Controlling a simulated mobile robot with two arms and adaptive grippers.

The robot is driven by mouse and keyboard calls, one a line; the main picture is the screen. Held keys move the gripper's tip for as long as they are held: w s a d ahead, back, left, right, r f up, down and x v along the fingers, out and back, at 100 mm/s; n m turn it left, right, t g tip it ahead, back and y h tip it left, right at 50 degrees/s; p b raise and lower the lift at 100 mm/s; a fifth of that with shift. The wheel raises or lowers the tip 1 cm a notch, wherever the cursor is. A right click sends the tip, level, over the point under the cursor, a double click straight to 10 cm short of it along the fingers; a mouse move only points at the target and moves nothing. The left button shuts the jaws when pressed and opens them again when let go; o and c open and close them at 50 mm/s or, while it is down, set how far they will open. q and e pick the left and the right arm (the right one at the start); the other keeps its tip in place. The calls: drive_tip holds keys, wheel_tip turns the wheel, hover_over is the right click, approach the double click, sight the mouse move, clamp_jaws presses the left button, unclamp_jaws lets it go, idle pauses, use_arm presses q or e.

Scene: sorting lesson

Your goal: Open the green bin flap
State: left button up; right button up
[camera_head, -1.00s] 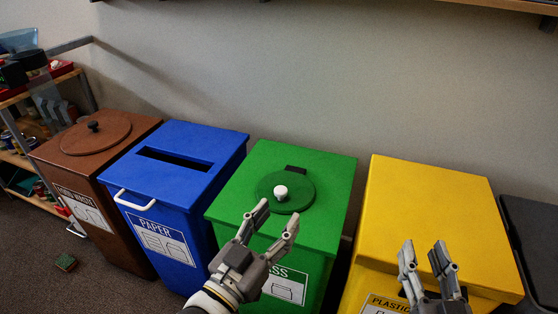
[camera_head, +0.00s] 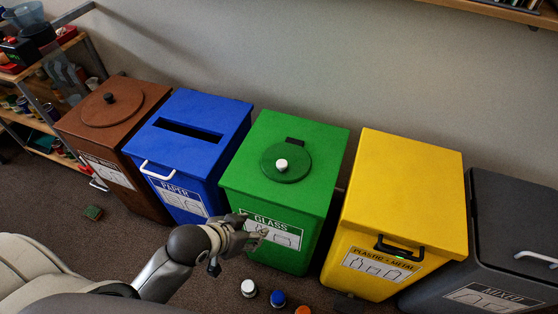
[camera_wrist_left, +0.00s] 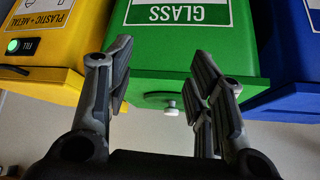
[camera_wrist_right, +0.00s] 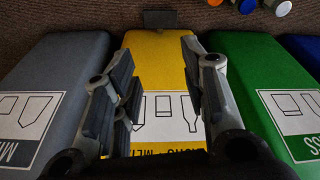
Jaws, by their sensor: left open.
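The green bin (camera_head: 320,197), labelled GLASS, stands in the middle of the row. Its round green flap (camera_head: 298,173) lies flat on the top with a white knob (camera_head: 282,164); it looks closed. My left gripper (camera_head: 257,232) is in front of the bin's label, below the top edge and apart from the flap. In the left wrist view its fingers (camera_wrist_left: 163,55) are spread and empty, with the green bin (camera_wrist_left: 180,55) and white knob (camera_wrist_left: 171,108) seen between them. My right gripper (camera_wrist_right: 158,50) is open and empty before the yellow bin (camera_wrist_right: 155,75); the head view does not show it.
A blue paper bin (camera_head: 203,118) and a brown bin (camera_head: 75,125) stand left. A yellow bin (camera_head: 405,185) and a dark grey bin (camera_head: 505,215) stand right. Small capped items, white (camera_head: 248,288), blue (camera_head: 277,298) and orange, are on the floor in front. A wall is behind.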

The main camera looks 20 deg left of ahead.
use_arm(q)
drive_tip(key=w+t+h, duration=0.1)
drive_tip(key=w, duration=0.3)
drive_tip(key=m+t+h, duration=0.1)
drive_tip(key=t+h, duration=0.1)
drive_tip(key=t, duration=0.2)
approach(280, 164)
drive_tip(key=shift+s+a+r, duration=0.15)
drive_tip(key=shift+s+a, duration=0.1)
drive_tip(key=shift+s, duration=0.3)
drive_tip(key=shift+w, duration=0.15)
drive_tip(key=b+x, duration=0.1)
drive_tip(key=x, duration=0.9)
drive_tip(key=shift+w+d, duration=0.15)
drive_tip(key=shift+d, duration=0.05)
use_arm(e)
drive_tip(key=s+d+f+g, duration=0.1)
drive_tip(key=s+d+f, duration=0.2)
drive_tip(key=s+f, duration=1.6)
wheel_tip(280, 164, down, 4)
drive_tip(key=shift+d+g, duration=0.15)
drive_tip(key=shift+g, duration=0.15)
use_arm(q)
drive_tip(key=shift+c, duration=0.5)
clamp_jaws()
